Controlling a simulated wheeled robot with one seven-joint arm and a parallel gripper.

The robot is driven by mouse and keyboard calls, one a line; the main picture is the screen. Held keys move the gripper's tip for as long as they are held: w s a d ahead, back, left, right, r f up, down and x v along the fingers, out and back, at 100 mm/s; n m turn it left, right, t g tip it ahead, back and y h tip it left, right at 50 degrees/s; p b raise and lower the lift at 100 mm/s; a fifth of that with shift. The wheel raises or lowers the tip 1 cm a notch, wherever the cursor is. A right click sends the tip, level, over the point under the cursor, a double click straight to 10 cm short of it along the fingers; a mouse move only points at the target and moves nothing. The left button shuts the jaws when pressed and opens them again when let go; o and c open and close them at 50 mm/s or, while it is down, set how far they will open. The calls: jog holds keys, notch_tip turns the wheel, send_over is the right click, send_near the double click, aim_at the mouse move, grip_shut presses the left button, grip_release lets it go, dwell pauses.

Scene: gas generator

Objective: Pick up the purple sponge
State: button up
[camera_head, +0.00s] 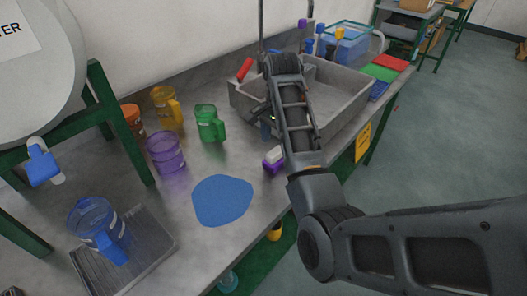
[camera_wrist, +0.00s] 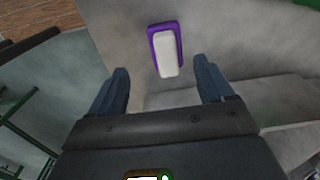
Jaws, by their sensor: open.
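The purple sponge (camera_head: 273,159) lies on the grey counter, just in front of the sink and left of my arm. It has a purple layer and a white layer. In the wrist view the sponge (camera_wrist: 166,50) shows beyond my fingertips, roughly centred between them, with its white face towards the camera. My gripper (camera_wrist: 164,80) is open and empty, and its two dark fingers are apart with no contact on the sponge. In the head view the gripper (camera_head: 268,118) is mostly hidden by my arm, near the sink's edge.
The grey sink (camera_head: 345,100) is behind and right of the sponge. A blue mat (camera_head: 222,200), a purple cup (camera_head: 166,153), a green mug (camera_head: 209,123) and a blue pitcher (camera_head: 98,228) stand or lie to the left. The counter's front edge (camera_head: 262,232) is close to the sponge.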

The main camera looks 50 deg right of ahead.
aim_at(275, 152)
jog(key=shift+w+f, duration=0.1)
jog(key=shift+w, duration=0.15)
notch_tip(275, 152, down, 3)
jog(key=b, duration=0.3)
jog(key=shift+w, duration=0.1)
jog(key=shift+w+f, duration=0.1)
jog(key=shift+f, duration=2.15)
jog(key=shift+c, duration=0.2)
jog(key=c, duration=1.1)
